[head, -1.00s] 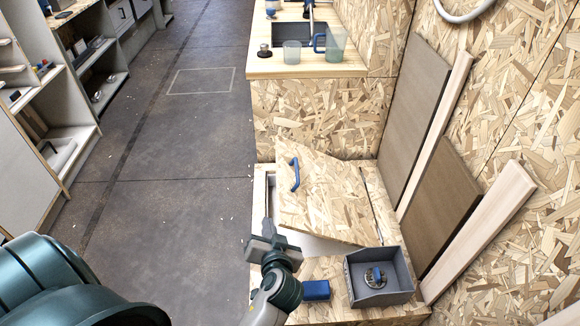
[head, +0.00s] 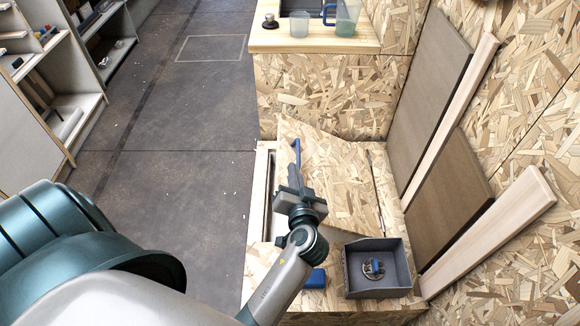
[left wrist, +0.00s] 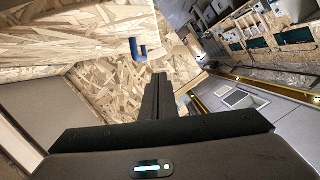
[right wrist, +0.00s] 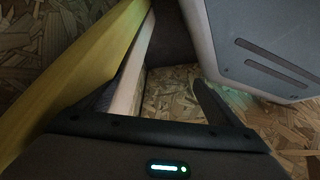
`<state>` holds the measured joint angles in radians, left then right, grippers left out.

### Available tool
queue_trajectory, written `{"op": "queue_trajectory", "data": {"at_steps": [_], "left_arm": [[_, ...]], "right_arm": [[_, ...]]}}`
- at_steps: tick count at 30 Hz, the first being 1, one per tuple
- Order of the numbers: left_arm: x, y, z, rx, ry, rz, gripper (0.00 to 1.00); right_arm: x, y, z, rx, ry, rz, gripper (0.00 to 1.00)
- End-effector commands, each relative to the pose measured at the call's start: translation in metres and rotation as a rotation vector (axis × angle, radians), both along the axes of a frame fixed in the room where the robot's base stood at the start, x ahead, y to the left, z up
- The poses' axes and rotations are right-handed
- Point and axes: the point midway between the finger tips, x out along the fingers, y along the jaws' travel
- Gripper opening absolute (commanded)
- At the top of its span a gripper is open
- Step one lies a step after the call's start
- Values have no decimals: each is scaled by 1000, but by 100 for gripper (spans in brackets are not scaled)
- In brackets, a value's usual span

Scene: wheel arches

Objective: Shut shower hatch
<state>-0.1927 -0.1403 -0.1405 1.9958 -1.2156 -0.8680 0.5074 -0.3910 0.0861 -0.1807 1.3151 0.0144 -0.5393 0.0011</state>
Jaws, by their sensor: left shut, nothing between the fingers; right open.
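The shower hatch (head: 335,180) is an OSB lid on the low OSB box. It stands tilted part-way up, with a gap along its left side. Its blue handle (head: 297,152) is near the lid's upper left edge; it also shows in the left wrist view (left wrist: 138,49). My left gripper (head: 295,172) is shut and empty, its fingers over the lid just below the handle. I cannot tell whether they touch. My right gripper (right wrist: 155,88) is open, seen only in the right wrist view, close to a pale plank and a yellowish board.
A grey open box (head: 376,290) with a round metal part in it and a blue block (head: 316,279) sit on the box front. Boards (head: 440,100) lean on the right wall. A counter (head: 315,42) with cups stands behind. The floor at left is clear.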

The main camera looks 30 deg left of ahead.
Motion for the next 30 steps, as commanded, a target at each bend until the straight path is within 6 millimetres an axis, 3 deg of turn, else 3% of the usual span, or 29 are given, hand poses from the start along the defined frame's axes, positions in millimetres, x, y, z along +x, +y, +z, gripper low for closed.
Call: {"op": "queue_trajectory", "data": {"at_steps": [8,19,24,30], "left_arm": [[25,20,-4,4,0,0,0],[74,60,-18,4,2,2,0],[66,69,-41,4,4,-1,0],[63,74,-53,1,2,0,0]], "right_arm": [[4,5,5,10,-36,3,88],[16,18,14,33,-119,15,88],[18,20,15,38,-135,16,88],[19,21,16,42,-144,17,88]]}}
